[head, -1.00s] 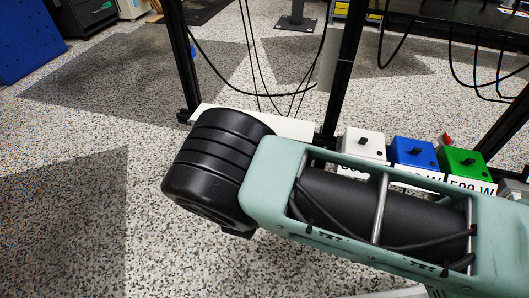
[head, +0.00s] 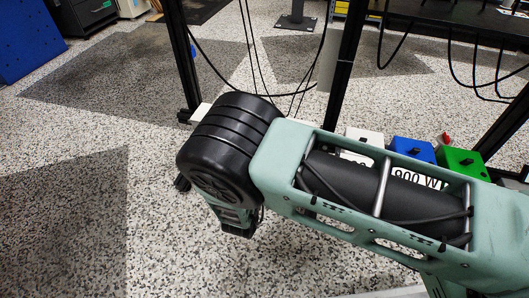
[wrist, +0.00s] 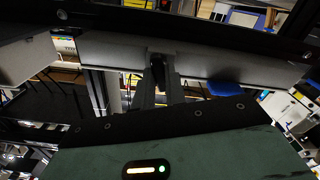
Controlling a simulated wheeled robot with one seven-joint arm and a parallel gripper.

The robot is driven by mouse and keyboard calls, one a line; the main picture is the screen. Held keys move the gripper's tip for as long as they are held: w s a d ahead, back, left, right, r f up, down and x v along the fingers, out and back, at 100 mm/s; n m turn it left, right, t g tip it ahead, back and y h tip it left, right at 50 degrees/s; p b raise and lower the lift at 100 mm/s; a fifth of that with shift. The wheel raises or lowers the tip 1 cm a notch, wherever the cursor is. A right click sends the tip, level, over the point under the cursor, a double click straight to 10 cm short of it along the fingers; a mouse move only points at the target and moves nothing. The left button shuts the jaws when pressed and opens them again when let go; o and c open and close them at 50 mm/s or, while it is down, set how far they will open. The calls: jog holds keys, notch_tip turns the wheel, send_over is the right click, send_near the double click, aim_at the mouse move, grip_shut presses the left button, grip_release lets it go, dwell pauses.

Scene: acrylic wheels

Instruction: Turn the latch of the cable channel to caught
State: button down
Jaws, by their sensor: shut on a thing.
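The cable channel appears to be the long grey panel (wrist: 225,57) running across the upper part of the wrist view. A small dark latch (wrist: 157,68) stands out at its middle. My gripper (wrist: 158,88) reaches up to it, with one finger on each side, and is shut on the latch. The latch's exact angle is too dark to tell. In the head view my arm hides the gripper and the latch. A piece of white panel (head: 201,113) shows behind my arm there; I cannot tell if it is the same channel.
White (head: 365,139), blue (head: 413,151) and green (head: 461,161) boxes with black knobs stand right, behind my arm. Dark frame posts (head: 347,70) and hanging cables (head: 262,60) are close behind. The speckled floor (head: 150,220) at left is clear.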

jog(key=m, duration=0.3)
jog(key=shift+m, duration=0.3)
jog(key=c, duration=1.9)
grip_release()
jog(key=shift+m, duration=0.3)
jog(key=o, duration=0.6)
jog(key=shift+s, duration=0.15)
jog(key=shift+p+v, duration=0.9)
jog(key=shift+v, duration=2.5)
